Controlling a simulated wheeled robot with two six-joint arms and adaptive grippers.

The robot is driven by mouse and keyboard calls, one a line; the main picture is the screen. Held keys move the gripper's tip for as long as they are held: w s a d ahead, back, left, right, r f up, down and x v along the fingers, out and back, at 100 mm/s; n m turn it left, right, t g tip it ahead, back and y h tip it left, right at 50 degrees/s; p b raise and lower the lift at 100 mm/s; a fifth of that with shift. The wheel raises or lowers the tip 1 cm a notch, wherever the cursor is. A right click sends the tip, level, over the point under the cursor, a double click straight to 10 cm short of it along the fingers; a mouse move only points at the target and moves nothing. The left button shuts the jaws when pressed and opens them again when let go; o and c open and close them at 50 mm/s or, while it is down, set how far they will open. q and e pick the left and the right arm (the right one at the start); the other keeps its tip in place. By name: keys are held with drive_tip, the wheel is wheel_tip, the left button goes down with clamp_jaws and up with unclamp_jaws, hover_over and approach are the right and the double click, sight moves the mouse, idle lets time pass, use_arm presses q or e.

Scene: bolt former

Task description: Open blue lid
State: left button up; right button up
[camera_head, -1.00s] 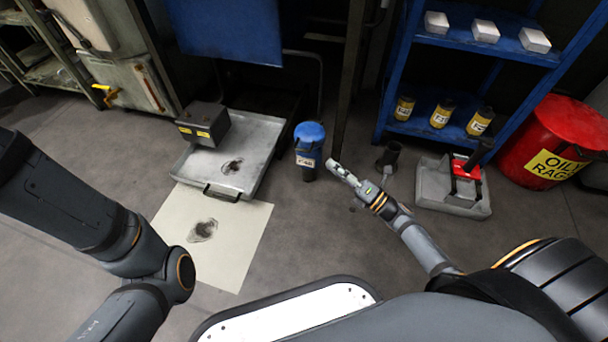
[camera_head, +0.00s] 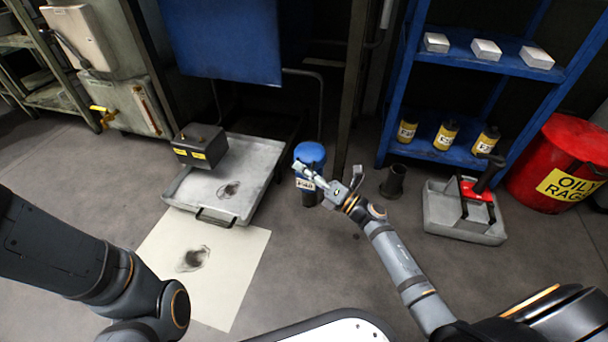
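The blue lid (camera_head: 310,154) sits on top of a dark canister (camera_head: 308,194) with a white label, standing upright on the floor near the middle. The lid looks closed. My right gripper (camera_head: 330,170) is open, its two fingers spread apart, at the right and near side of the canister. One finger reaches across the canister just below the lid; whether it touches cannot be told. The other finger stands apart on the right, and nothing shows between them. My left arm comes in at the lower left, but its gripper is outside the view.
A metal tray (camera_head: 262,160) with a dark box (camera_head: 200,146) lies left of the canister, above a stained sheet (camera_head: 228,270). A dark cup (camera_head: 393,181), a grey carrier (camera_head: 462,226), a blue shelf (camera_head: 470,66) and a red bin (camera_head: 540,148) stand right.

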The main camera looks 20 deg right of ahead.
drive_tip(key=shift+w, duration=0.1)
clamp_jaws()
drive_tip(key=shift+r, duration=0.2)
idle(0.3)
